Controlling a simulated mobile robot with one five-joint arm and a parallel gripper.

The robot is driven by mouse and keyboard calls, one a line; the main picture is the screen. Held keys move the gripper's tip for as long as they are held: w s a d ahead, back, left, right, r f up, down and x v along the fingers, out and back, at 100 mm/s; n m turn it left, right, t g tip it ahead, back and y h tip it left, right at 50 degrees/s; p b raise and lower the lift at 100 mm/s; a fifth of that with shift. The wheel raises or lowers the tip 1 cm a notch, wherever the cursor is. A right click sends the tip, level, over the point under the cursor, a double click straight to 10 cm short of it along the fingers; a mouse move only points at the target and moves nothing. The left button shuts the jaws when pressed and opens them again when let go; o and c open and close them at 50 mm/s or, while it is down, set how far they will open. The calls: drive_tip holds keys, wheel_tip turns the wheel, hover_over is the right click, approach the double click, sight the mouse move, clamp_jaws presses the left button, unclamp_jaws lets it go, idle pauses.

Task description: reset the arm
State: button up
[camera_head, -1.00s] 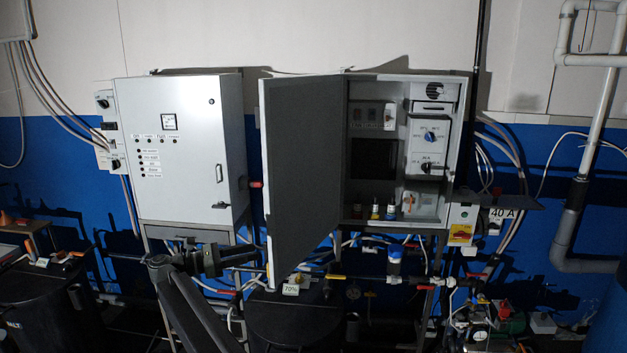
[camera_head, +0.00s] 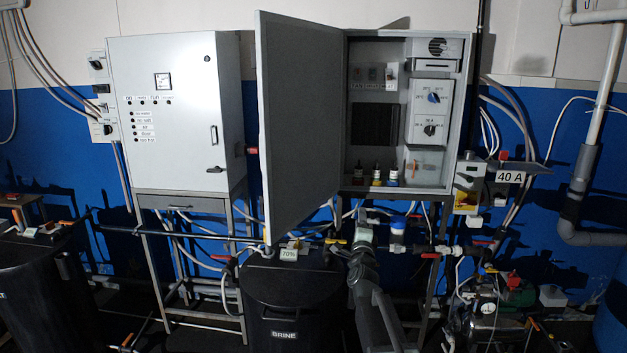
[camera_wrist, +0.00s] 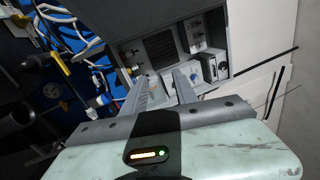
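My arm (camera_head: 372,290) reaches up from the lower right of centre in the head view, below the open cabinet. My gripper (camera_wrist: 162,82) shows in the wrist view with two grey fingers spread apart and nothing between them. It points toward the open cabinet (camera_head: 452,120), which also appears tilted in the wrist view (camera_wrist: 205,20). In the head view the fingers are hard to make out against the cabinet stand and pipes.
The cabinet's grey door (camera_head: 298,125) stands wide open toward me. A closed white cabinet (camera_head: 165,110) is on the left. A black brine tank (camera_head: 285,300) stands left of my arm.

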drive_tip(key=s+a+f+n+g+y+b, duration=0.1)
drive_tip(key=s+f+n+g+y, duration=0.2)
drive_tip(key=f, duration=0.4)
drive_tip(key=s+a+f+n+g+y, duration=0.1)
drive_tip(key=s+f+n+g, duration=0.25)
drive_tip(key=f+n, duration=0.3)
drive_tip(key=s+d+f+n+g+h, duration=0.1)
drive_tip(key=s+f+n+g, duration=0.4)
drive_tip(key=s, duration=0.9)
drive_tip(key=s+d+f+n+g, duration=0.3)
drive_tip(key=s+f+n+g, duration=0.3)
drive_tip(key=s+f, duration=0.6)
drive_tip(key=s+g, duration=0.2)
drive_tip(key=shift+s+f+g+h, duration=0.15)
drive_tip(key=shift+s+g+h, duration=0.2)
drive_tip(key=shift+s+h, duration=0.05)
